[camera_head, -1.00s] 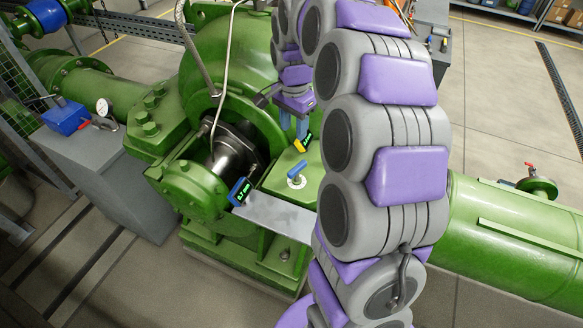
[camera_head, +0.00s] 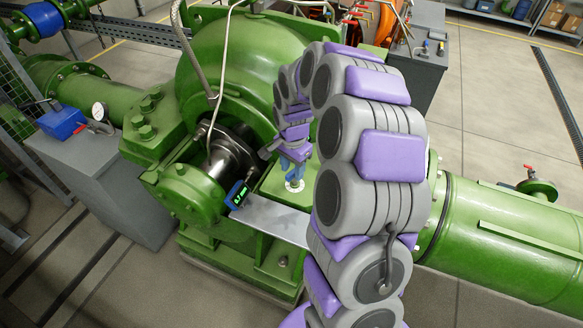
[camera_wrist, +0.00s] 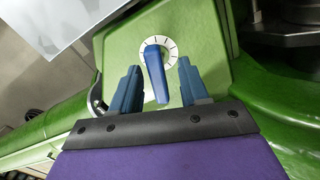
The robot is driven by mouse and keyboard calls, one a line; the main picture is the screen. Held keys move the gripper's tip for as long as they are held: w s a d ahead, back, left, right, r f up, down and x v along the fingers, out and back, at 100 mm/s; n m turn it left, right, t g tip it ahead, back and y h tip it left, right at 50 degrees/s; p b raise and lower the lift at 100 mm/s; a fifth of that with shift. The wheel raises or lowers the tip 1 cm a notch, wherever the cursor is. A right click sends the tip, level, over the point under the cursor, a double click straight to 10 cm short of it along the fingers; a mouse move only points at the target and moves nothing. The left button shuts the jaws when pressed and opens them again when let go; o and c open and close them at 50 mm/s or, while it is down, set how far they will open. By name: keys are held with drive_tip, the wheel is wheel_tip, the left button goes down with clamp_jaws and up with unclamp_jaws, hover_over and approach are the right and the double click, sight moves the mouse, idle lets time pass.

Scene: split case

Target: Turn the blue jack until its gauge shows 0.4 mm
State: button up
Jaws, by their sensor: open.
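The blue jack is a blue lever handle on a round white dial (camera_head: 295,186) on the green pump casing. In the wrist view the blue handle (camera_wrist: 155,76) points down the picture, slightly slanted. My gripper (camera_wrist: 158,74) is open, with one blue finger on each side of the handle and gaps showing on both sides. In the head view my gripper (camera_head: 295,168) is just above the dial, partly covering the handle. The blue-framed gauge (camera_head: 238,194) shows green digits that look like 0.7 mm.
A bare grey metal plate (camera_head: 270,219) lies in front of the dial; its corner shows in the wrist view (camera_wrist: 60,20). A grey cabinet (camera_head: 108,185) with a blue box (camera_head: 61,122) stands left. A green pipe (camera_head: 500,235) runs right.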

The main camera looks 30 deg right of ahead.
drive_tip(key=shift+d+f, duration=0.1)
drive_tip(key=shift+d, duration=0.85)
drive_tip(key=shift+c, duration=0.9)
drive_tip(key=shift+a, duration=0.75)
drive_tip(key=c, duration=0.5)
drive_tip(key=shift+c, duration=0.4)
drive_tip(key=shift+d, duration=0.1)
clamp_jaws()
drive_tip(key=shift+r+n, duration=0.2)
drive_tip(key=shift+n, duration=0.1)
